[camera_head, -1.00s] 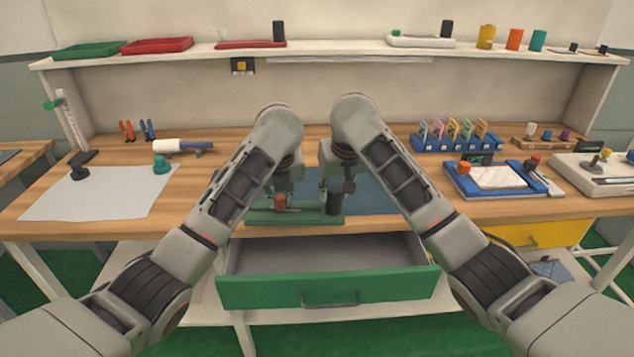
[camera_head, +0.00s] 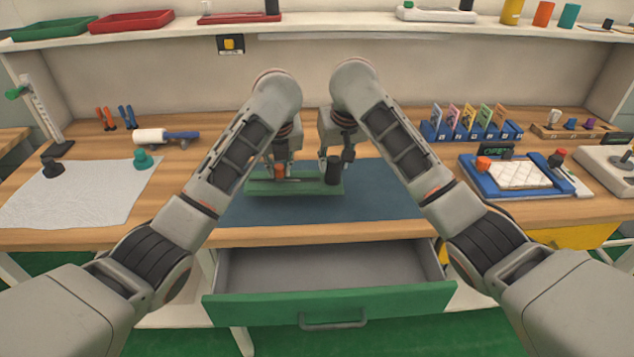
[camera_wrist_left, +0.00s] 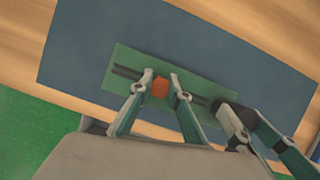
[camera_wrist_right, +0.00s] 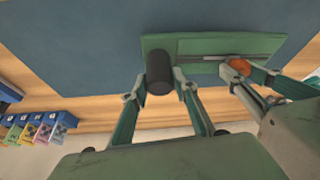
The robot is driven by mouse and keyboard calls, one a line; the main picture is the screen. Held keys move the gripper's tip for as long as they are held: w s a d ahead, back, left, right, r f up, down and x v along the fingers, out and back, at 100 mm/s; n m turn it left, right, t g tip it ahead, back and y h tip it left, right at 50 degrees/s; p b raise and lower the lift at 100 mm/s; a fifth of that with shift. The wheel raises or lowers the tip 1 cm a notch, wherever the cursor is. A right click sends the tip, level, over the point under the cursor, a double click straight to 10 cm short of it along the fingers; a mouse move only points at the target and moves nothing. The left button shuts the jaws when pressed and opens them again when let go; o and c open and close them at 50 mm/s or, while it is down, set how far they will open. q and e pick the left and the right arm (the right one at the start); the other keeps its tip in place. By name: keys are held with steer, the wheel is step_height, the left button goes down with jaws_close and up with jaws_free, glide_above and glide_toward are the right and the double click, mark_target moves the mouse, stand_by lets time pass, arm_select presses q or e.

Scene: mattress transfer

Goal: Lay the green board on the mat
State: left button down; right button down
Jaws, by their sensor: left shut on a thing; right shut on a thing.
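The green board (camera_head: 312,187) is level over the blue-grey mat (camera_head: 385,205), within its outline; I cannot tell whether it touches. An orange knob (camera_wrist_left: 160,87) and a black cylinder (camera_wrist_right: 159,72) stand up from the board. My left gripper (camera_wrist_left: 157,82) is shut on the orange knob, and my right gripper (camera_wrist_right: 157,82) is shut on the black cylinder. The board also shows in the left wrist view (camera_wrist_left: 207,92) and the right wrist view (camera_wrist_right: 210,47). My forearms hide parts of the mat's sides in the head view.
An open drawer with a green front (camera_head: 330,304) juts out below the table's front edge. A white sheet (camera_head: 80,192) lies at left, with a white-and-blue tool (camera_head: 165,136) behind it. A blue tray (camera_head: 520,178) and a card rack (camera_head: 470,130) stand at right.

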mark_target(280, 176)
arm_select(q)
steer(key=shift+s+r, duration=0.1)
steer(key=shift+r, duration=0.2)
arm_select(e)
steer(key=shift+s, duration=0.2)
arm_select(q)
steer(key=shift+f, duration=0.1)
arm_select(e)
steer(key=shift+f, duration=0.15)
